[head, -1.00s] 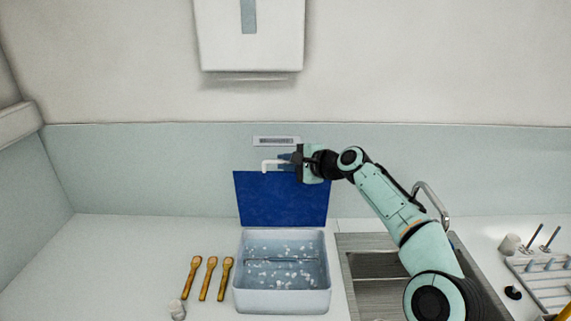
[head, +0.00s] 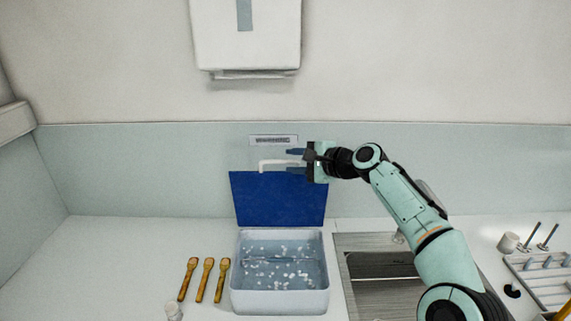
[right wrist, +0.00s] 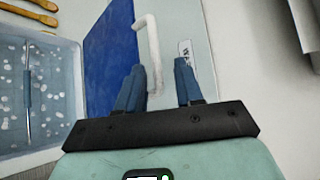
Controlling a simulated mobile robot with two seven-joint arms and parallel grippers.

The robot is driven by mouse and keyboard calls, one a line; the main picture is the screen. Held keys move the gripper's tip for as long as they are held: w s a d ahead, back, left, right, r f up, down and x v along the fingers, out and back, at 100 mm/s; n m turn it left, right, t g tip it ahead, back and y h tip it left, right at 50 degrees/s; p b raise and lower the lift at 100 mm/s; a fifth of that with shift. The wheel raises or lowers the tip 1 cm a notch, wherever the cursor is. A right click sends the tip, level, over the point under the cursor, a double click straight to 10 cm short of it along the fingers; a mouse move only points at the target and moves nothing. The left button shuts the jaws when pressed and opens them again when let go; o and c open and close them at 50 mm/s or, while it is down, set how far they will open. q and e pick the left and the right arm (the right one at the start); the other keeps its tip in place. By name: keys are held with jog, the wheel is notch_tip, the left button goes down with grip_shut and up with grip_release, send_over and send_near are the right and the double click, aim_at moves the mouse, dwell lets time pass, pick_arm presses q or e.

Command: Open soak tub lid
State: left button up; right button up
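The soak tub (head: 280,302) is a pale blue-white box of water with white bits floating in it; it also shows in the right wrist view (right wrist: 45,155). Its blue lid (head: 278,200) stands raised at the tub's back edge, and the tub is uncovered. A white bar handle (head: 272,165) is at the lid's top edge; it also shows in the right wrist view (right wrist: 150,45). My right gripper (head: 297,161) is open at the handle's right end. In the right wrist view its fingertips (right wrist: 158,78) are apart on either side of the handle's near end. My left gripper is out of view.
Several wooden tools (head: 205,279) and a small white-capped jar (head: 173,312) lie left of the tub. A metal sink (head: 375,265) is to the right, with a peg rack (head: 540,280) beyond. A white dispenser (head: 246,35) hangs on the wall above.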

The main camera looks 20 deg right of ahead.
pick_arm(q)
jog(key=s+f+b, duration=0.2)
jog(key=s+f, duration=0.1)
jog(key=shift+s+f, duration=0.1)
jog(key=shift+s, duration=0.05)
pick_arm(e)
jog(key=v, duration=0.9)
jog(key=shift+s, duration=0.25)
